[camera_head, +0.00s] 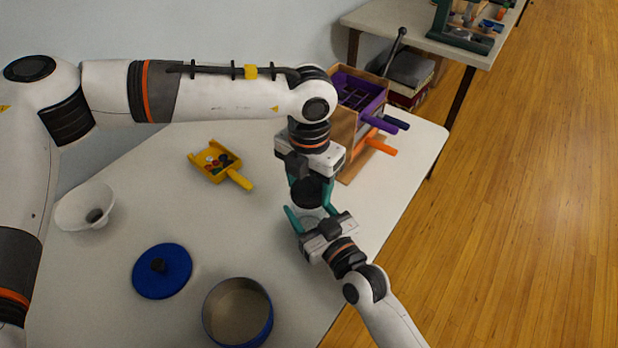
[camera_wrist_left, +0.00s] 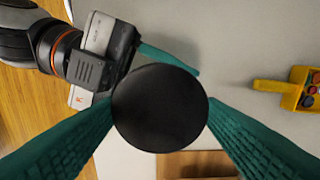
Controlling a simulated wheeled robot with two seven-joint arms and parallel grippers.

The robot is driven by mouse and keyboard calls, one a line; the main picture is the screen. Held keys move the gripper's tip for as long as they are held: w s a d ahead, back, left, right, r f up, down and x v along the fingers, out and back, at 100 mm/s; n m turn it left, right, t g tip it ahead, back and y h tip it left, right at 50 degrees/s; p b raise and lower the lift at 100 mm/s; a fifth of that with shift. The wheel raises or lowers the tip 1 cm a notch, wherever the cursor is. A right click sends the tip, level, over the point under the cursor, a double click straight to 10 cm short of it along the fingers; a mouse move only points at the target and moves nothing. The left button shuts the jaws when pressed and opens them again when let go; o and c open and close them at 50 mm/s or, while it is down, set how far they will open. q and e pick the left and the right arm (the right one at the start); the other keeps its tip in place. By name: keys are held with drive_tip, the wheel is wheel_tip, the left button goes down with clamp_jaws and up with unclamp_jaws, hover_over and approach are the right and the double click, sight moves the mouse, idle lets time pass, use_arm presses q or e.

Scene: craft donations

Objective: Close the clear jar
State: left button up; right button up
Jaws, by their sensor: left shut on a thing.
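My left gripper (camera_head: 310,200) points down and is shut on a round black lid (camera_wrist_left: 160,108). The lid also shows between its teal fingers in the head view (camera_head: 307,192). The clear jar (camera_head: 311,215) stands on the table just below the lid, mostly hidden by both grippers. I cannot tell whether lid and jar touch. My right gripper (camera_head: 308,217) comes in low from the front right, with one teal finger at the left side of the jar. Its other finger is hidden, so its grip on the jar is unclear.
A yellow scoop (camera_head: 217,163) with small coloured pieces, a white bowl (camera_head: 72,212), a blue lid (camera_head: 178,272) and an open blue-rimmed tin (camera_head: 207,318) stand to the left. A wooden organizer (camera_head: 345,130) with coloured handles stands behind. The table's right edge is close.

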use_arm(q)
drive_tip(key=shift+f, duration=0.5)
drive_tip(key=shift+f, duration=0.55)
